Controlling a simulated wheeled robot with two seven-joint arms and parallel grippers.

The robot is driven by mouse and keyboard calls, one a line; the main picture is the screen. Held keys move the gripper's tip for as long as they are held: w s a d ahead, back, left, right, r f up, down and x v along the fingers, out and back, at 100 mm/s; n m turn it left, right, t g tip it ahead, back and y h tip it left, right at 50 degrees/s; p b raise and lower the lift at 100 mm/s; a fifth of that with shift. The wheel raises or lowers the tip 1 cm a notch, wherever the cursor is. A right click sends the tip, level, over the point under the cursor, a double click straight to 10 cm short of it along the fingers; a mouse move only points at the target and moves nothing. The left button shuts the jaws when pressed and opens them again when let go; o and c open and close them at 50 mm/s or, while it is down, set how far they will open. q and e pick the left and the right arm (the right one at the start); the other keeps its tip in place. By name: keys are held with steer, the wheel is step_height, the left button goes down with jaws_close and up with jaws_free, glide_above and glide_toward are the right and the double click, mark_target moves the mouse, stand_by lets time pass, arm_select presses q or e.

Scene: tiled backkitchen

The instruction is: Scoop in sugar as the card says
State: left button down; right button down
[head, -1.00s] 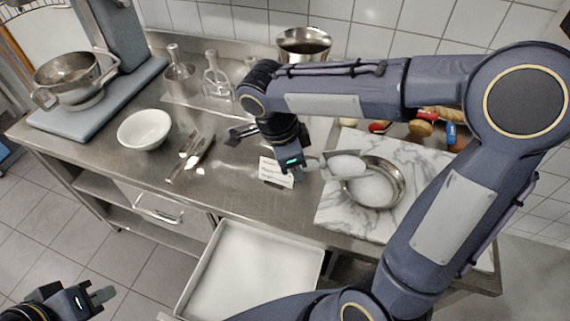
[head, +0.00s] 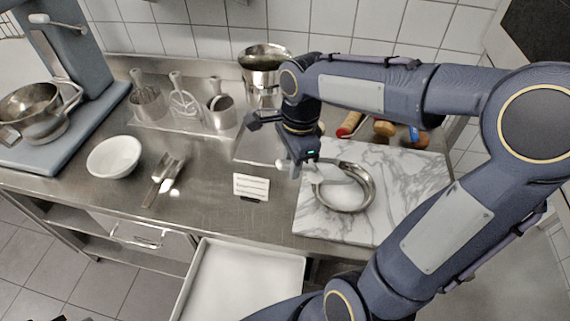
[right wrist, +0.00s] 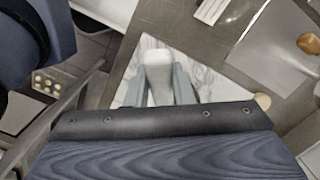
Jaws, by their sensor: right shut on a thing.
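My right gripper (head: 307,166) is at the left rim of a shallow metal bowl (head: 371,188) on a marble board (head: 400,172). It is shut on a pale scoop, whose whitish end shows between the fingers in the right wrist view (right wrist: 158,75). In the head view the scoop is hard to tell from the bowl's pale inside, so its load and whether it touches the sugar cannot be told. A white card (head: 251,185) with printed lines, too small to read, stands left of the board. My left gripper is out of view.
A white bowl (head: 114,157) and metal utensils (head: 163,180) lie to the left. A mixer with a steel bowl (head: 38,114) is at far left. A white tray (head: 245,285) is in front.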

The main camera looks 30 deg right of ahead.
steer(key=shift+s+d+r+y, duration=0.1)
steer(key=shift+d+r+y, duration=0.4)
steer(key=shift+d+r, duration=0.25)
steer(key=s+d+r+t+y, duration=0.1)
steer(key=d+r+y, duration=0.2)
steer(key=d+y, duration=0.3)
steer(key=shift+s+d+r, duration=0.3)
steer(key=shift+d+r, duration=0.1)
steer(key=shift+d, duration=1.55)
steer(key=s+a+r+g+h, duration=0.1)
steer(key=s+a+r+h, duration=0.1)
steer(key=h, duration=0.4)
steer(key=s+a+r+h, duration=0.2)
steer(key=r+h, duration=0.3)
steer(key=h, duration=0.1)
steer(key=shift+s+g, duration=0.25)
steer(key=shift+g, duration=0.15)
